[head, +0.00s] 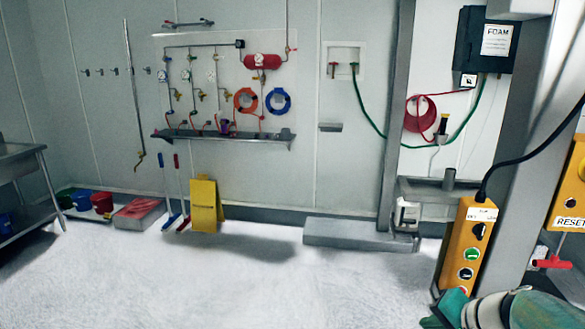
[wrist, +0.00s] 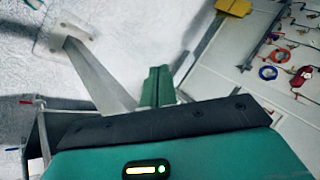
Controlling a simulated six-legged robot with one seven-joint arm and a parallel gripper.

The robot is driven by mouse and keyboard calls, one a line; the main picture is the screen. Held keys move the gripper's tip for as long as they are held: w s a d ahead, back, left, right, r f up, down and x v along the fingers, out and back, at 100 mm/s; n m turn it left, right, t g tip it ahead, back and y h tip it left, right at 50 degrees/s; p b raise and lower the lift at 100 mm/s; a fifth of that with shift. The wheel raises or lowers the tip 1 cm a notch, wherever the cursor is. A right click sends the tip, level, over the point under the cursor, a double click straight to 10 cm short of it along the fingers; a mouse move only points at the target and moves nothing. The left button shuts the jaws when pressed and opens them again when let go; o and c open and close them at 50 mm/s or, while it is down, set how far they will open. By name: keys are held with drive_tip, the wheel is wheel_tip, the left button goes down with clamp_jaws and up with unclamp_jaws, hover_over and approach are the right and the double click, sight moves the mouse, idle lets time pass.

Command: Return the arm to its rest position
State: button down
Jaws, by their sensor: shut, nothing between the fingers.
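My gripper (wrist: 158,72) shows in the wrist view, its green fingers together and empty. Pale floor and a grey metal post (wrist: 100,72) with a base plate lie beyond it, the post just left of the fingers. In the head view, part of my arm, white and green, shows in the lower right corner, below the yellow control box (head: 467,250). The picture does not show clearly whether it touches anything there.
A grey post stands right of the control box, with a yellow RESET box (head: 570,185) beyond. A low grey block (head: 357,234) lies along the back wall. A yellow floor sign (head: 205,205) stands left of it. The floor at centre left is clear.

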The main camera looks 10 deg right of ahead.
drive_tip(key=s+a+r+n+g+h, duration=0.1)
drive_tip(key=s+a+n, duration=0.3)
drive_tip(key=a, duration=0.4)
drive_tip(key=s+a+r+n+g+h, duration=0.1)
drive_tip(key=s+a+r+n, duration=0.2)
drive_tip(key=s+a+n, duration=0.2)
drive_tip(key=a+n, duration=0.1)
drive_tip(key=a, duration=0.2)
drive_tip(key=shift+a+h, duration=0.25)
drive_tip(key=shift+h, duration=0.05)
drive_tip(key=c, duration=2.2)
unclamp_jaws()
drive_tip(key=shift+r, duration=0.1)
